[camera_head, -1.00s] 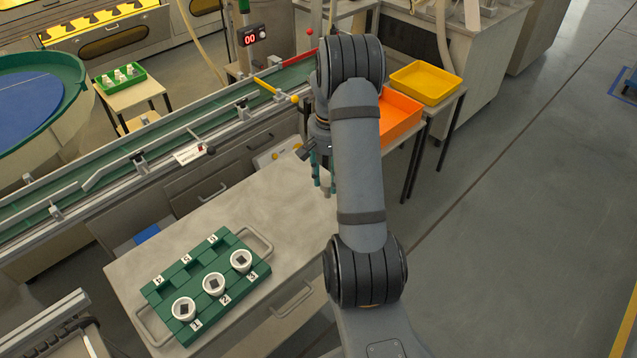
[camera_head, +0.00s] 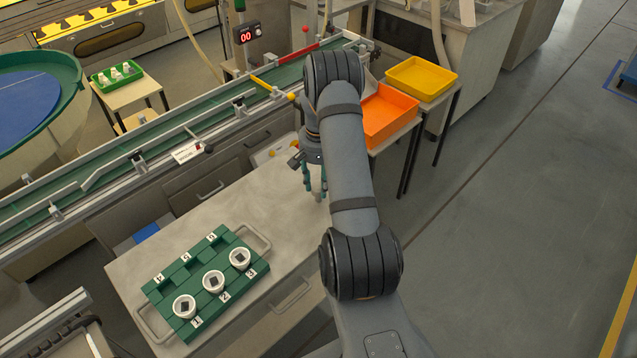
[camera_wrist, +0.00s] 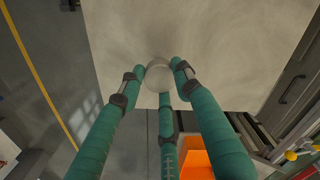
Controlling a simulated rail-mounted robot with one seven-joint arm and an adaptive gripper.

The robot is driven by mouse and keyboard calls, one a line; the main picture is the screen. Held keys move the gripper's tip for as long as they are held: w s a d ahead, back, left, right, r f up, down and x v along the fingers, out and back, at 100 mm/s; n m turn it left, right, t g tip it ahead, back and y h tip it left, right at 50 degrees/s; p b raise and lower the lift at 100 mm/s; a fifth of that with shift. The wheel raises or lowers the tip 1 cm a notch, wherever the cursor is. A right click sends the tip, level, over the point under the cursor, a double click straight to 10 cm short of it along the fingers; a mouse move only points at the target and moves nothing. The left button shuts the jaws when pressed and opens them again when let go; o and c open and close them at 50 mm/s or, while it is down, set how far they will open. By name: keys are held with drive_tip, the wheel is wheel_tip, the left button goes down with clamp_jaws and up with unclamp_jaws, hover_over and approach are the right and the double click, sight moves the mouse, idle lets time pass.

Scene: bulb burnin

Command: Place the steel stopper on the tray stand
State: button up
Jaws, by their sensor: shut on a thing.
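My gripper (camera_head: 316,194) has teal fingers, which the wrist view (camera_wrist: 159,78) shows closed around a pale, round-topped piece (camera_wrist: 159,74). It looks like the steel stopper; its lower part is hidden. In the head view the gripper hangs over the far right end of the pale worktop (camera_head: 240,205), partly behind my arm. Beyond it to the right, low stands carry an orange tray (camera_head: 388,112) and a yellow tray (camera_head: 422,78). Another small stand (camera_head: 135,99) at the upper left carries a green tray. I cannot tell which is the tray stand.
A green numbered rack (camera_head: 208,258) with several slots and three white cups sits on the worktop's near left. A conveyor (camera_head: 110,165) with guide rails runs behind the worktop. A red digital display (camera_head: 246,36) stands beyond it. The worktop between rack and gripper is clear.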

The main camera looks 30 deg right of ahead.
sight(318, 187)
drive_tip(key=o, duration=1.3)
drive_tip(key=shift+c, duration=0.2)
wheel_tip(318, 187, up, 12)
drive_tip(key=shift+r, duration=0.15)
